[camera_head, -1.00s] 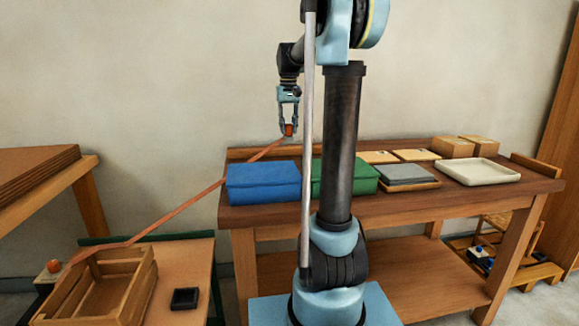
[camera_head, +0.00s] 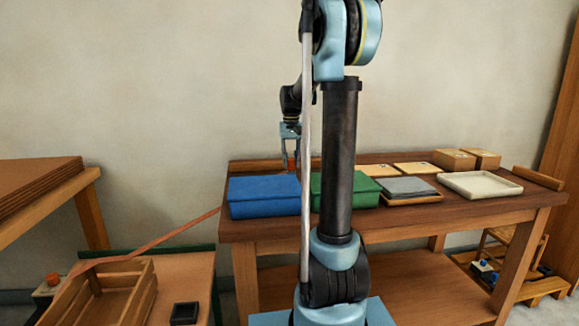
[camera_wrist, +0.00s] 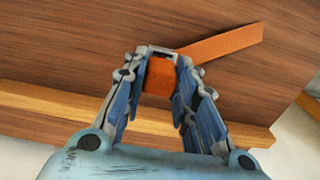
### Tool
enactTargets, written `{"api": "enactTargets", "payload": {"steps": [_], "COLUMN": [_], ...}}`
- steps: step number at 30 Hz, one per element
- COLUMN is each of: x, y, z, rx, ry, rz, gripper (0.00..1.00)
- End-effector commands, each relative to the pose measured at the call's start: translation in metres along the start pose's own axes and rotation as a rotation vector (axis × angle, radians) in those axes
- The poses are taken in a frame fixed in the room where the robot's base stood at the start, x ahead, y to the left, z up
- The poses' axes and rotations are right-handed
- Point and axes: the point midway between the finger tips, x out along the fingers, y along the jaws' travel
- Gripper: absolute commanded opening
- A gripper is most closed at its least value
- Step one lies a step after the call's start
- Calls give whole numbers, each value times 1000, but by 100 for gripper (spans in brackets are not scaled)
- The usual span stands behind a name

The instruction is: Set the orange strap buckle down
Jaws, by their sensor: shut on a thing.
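The orange strap buckle (camera_wrist: 159,78) is between the fingertips of my gripper (camera_wrist: 160,62) in the wrist view, and the fingers are shut on it. The orange strap (camera_wrist: 225,44) runs off from it over the brown tabletop. In the head view my gripper (camera_head: 291,163) is low behind the blue box, at the bench's back edge, and the buckle is mostly hidden there. The strap (camera_head: 170,235) runs from the bench down left to the wooden crate (camera_head: 148,290). Whether the buckle touches the tabletop is not clear.
The blue box (camera_head: 264,196) and green box (camera_head: 361,190) stand on the brown bench (camera_head: 465,210) in front of my gripper. A grey stack (camera_head: 408,187), a pale tray (camera_head: 480,185) and small boxes (camera_head: 454,159) are further right. A small black tray (camera_head: 184,313) lies beside the crate.

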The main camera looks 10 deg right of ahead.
Motion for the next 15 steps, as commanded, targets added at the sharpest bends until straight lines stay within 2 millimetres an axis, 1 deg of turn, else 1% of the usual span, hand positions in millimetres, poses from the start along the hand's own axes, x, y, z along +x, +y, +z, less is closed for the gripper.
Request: {"api": "enactTargets", "payload": {"steps": [1, 3, 14, 15], "x": [7, 13, 16, 16], "y": [0, 0, -1, -1], "z": [0, 0, 0, 0], "rx": [0, 0, -1, -1], "ry": [0, 0, 0, 0], "rz": [0, 0, 0, 0], "gripper": [0, 0, 0, 35]}}
